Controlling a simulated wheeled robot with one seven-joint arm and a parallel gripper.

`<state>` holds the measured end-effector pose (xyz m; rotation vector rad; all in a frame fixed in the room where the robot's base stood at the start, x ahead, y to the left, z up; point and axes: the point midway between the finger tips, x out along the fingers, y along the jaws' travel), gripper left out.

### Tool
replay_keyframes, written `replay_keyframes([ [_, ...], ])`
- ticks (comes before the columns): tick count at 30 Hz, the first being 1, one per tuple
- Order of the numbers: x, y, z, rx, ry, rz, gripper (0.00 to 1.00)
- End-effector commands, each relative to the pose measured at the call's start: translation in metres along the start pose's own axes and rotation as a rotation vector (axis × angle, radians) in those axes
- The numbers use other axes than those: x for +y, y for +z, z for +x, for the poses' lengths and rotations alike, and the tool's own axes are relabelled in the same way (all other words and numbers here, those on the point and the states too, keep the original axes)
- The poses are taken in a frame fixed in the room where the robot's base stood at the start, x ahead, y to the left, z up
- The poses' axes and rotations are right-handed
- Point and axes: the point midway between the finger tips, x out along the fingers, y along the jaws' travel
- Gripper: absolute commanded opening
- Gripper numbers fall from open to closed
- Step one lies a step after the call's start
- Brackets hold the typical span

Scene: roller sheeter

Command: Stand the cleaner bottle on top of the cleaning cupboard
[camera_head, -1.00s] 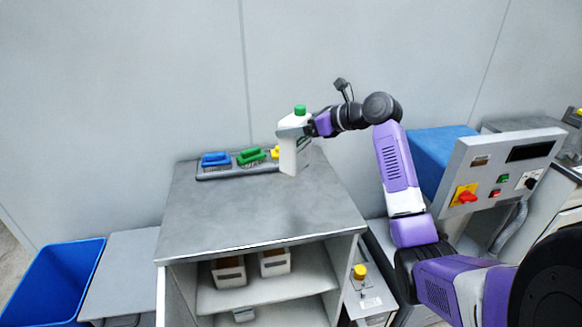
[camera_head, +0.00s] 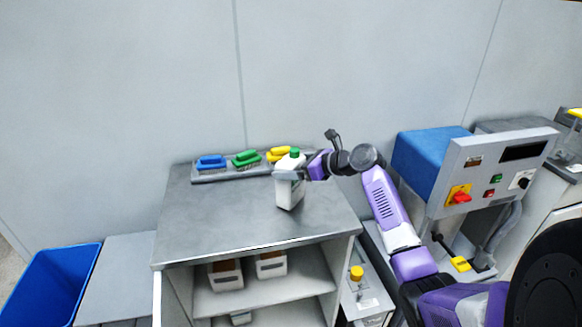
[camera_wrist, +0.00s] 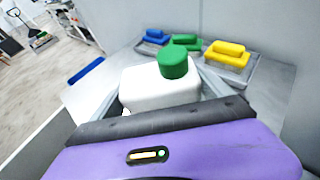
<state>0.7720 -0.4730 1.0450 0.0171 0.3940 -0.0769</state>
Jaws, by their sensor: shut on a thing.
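The white cleaner bottle (camera_head: 289,190) with a green cap is upright at the right part of the grey top of the cleaning cupboard (camera_head: 225,222). In the head view its base looks at or very near the top; I cannot tell whether it touches. My gripper (camera_head: 291,174) is shut around the bottle's upper part from the right. In the wrist view the bottle's white shoulder and green cap (camera_wrist: 173,62) show between the fingers, and its lower part is hidden.
A tray with blue (camera_head: 210,162), green (camera_head: 246,158) and yellow (camera_head: 278,154) brushes lies along the cupboard's back edge. Bins (camera_head: 271,265) sit on the shelf below. A control panel (camera_head: 492,180) stands at the right, a blue tub (camera_head: 55,285) at the left. The top's left and front are clear.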

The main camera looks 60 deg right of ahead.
Motion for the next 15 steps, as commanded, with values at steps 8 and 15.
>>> replay_keyframes([
  [8, -0.0011, 0.001, -0.0002, -0.006, -0.003, -0.003, 0.16],
  [15, -0.0004, -0.0038, 0.0016, -0.001, -0.001, -0.001, 1.0],
])
